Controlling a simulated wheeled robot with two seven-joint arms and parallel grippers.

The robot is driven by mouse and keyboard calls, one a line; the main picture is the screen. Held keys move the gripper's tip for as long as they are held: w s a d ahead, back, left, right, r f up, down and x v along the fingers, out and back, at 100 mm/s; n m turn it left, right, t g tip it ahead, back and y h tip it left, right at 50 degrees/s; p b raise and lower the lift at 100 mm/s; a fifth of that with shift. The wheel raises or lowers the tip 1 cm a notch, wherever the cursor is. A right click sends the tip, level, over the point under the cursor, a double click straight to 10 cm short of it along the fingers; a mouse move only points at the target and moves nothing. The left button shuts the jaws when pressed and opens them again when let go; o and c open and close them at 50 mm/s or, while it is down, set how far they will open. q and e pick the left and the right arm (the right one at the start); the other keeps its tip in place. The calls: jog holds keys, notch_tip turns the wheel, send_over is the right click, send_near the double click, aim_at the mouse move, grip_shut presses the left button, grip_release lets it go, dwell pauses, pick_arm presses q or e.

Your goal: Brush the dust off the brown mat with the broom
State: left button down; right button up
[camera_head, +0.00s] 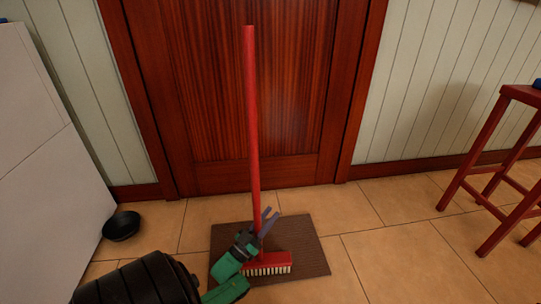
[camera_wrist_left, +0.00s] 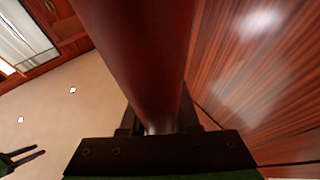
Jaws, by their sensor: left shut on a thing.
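A red broom (camera_head: 252,120) stands nearly upright in the head view. Its red head with pale bristles (camera_head: 268,270) is down on the brown mat (camera_head: 305,246) in front of the door. My left gripper (camera_head: 264,224) is shut on the lower part of the broom's handle, above the head. In the left wrist view the red handle (camera_wrist_left: 135,55) runs up from between the jaws. I cannot make out dust on the mat. My right gripper is outside the head view; a green and dark two-pronged gripper (camera_wrist_left: 24,157) shows at the left wrist view's lower left, its fingers apart.
A closed red-brown wooden door (camera_head: 300,90) stands behind the mat. A black bowl (camera_head: 121,226) sits on the tiles by a white panel (camera_head: 35,130) at left. A red stool (camera_head: 492,180) stands at right. The tiled floor between mat and stool is clear.

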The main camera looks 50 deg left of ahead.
pick_arm(q)
jog(key=w+a+b, duration=0.6)
jog(key=a+b, duration=0.1)
jog(key=a, duration=0.2)
jog(key=shift+w+a+n+y+b, duration=0.35)
jog(key=shift+n+y, duration=0.05)
jog(key=shift+r, duration=0.15)
jog(key=s+d+r+p, duration=0.3)
jog(key=s+d+p, duration=0.3)
jog(key=p, duration=0.5)
jog(key=d, duration=0.2)
jog(key=shift+d+r+p, duration=0.25)
jog(key=shift+d+p, duration=0.05)
jog(key=shift+d, duration=0.1)
jog(key=shift+s+f, duration=0.1)
